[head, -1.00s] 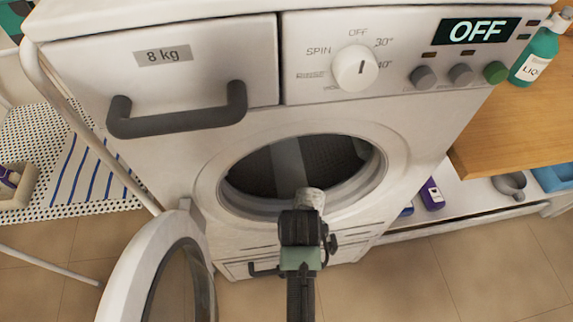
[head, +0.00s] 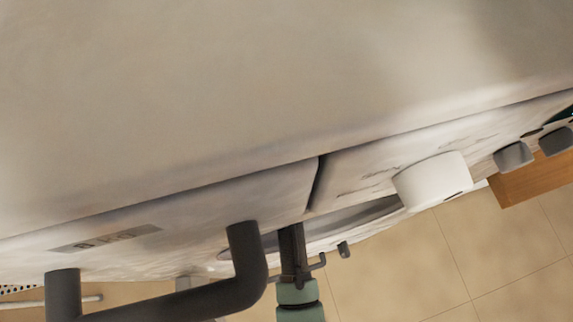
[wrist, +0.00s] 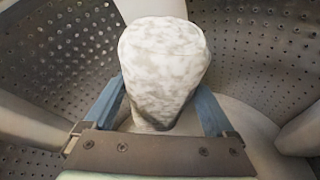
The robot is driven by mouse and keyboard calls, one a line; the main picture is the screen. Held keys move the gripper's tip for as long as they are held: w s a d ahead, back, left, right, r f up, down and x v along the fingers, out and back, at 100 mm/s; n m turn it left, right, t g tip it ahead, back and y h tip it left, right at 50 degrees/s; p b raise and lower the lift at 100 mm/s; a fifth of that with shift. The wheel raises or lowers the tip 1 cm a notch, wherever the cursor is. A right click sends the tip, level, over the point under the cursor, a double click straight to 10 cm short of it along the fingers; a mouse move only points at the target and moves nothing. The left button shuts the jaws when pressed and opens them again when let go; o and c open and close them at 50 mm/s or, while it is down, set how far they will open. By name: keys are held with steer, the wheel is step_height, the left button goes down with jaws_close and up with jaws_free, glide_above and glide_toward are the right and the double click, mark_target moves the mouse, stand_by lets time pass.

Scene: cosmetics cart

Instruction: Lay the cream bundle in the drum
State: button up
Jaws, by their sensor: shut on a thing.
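The cream bundle (wrist: 163,65), pale with mottled grey-beige patches, fills the middle of the wrist view. My gripper (wrist: 163,98) is shut on it, with a blue finger along each side. The drum (wrist: 62,65), grey perforated metal, surrounds the bundle in the wrist view, so the bundle is inside it. Whether the bundle touches the drum wall, I cannot tell. In the head view my arm reaches into the door opening under the machine's front edge; the gripper and bundle are hidden there.
The washing machine's white top (head: 260,110) fills most of the head view. Its dark drawer handle (head: 190,298) and white dial (head: 432,180) jut out near my arm. Pale drum ribs (wrist: 30,122) stand inside the drum. Tiled floor (head: 420,275) shows at lower right.

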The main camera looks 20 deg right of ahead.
step_height(320, 180, down, 8)
steer(key=shift+s+r+b, duration=0.1)
steer(key=shift+b, duration=0.7)
steer(key=o, duration=1.4)
steer(key=shift+f, duration=0.2)
steer(key=shift+p+v, duration=1.1)
steer(key=shift+v, duration=2.85)
